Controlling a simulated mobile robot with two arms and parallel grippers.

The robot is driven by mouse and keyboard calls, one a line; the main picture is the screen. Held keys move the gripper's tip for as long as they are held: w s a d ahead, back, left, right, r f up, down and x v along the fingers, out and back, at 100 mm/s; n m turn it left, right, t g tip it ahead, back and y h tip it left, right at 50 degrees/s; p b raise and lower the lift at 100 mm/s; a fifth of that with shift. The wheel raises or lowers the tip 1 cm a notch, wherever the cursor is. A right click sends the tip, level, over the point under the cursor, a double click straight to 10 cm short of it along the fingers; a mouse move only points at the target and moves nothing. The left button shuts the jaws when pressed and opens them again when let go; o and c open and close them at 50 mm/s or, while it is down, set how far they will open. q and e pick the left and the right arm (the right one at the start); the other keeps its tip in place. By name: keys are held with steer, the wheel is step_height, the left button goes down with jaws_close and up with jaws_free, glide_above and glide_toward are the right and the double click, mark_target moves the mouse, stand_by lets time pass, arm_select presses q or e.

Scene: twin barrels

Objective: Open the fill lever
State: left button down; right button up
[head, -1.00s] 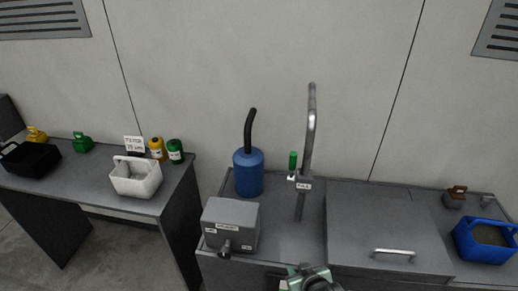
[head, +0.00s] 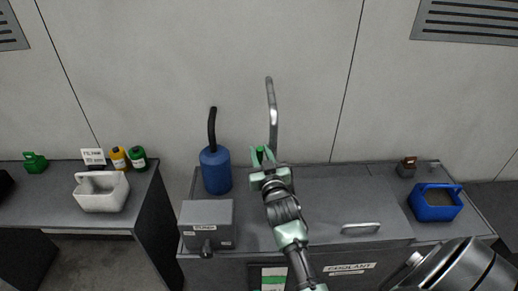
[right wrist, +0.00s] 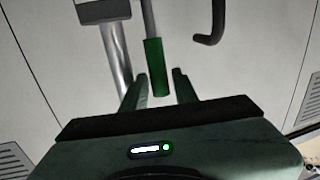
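The fill lever (right wrist: 156,68) shows in the right wrist view as a green cylindrical grip on a thin grey rod. It stands near upright beside the metal spout pipe (right wrist: 119,55). In the head view the spout pipe (head: 272,112) rises behind my right gripper, and I cannot make out the lever clearly there. My right gripper (head: 262,154) is open. In the right wrist view, its two green fingers (right wrist: 161,84) stand apart on either side of the lever's grip, with small gaps visible. My left gripper is not in view.
A blue can (head: 215,170) with a black hose and a grey box (head: 207,226) with a knob stand left of my right arm. A lidded counter (head: 345,205) with a handle lies right, with a blue basket (head: 437,206). A white basket (head: 101,191) is on the left table.

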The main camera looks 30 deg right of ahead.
steer(key=shift+w+d, duration=0.2)
steer(key=shift+w, duration=0.25)
jaws_close()
stand_by(1.1)
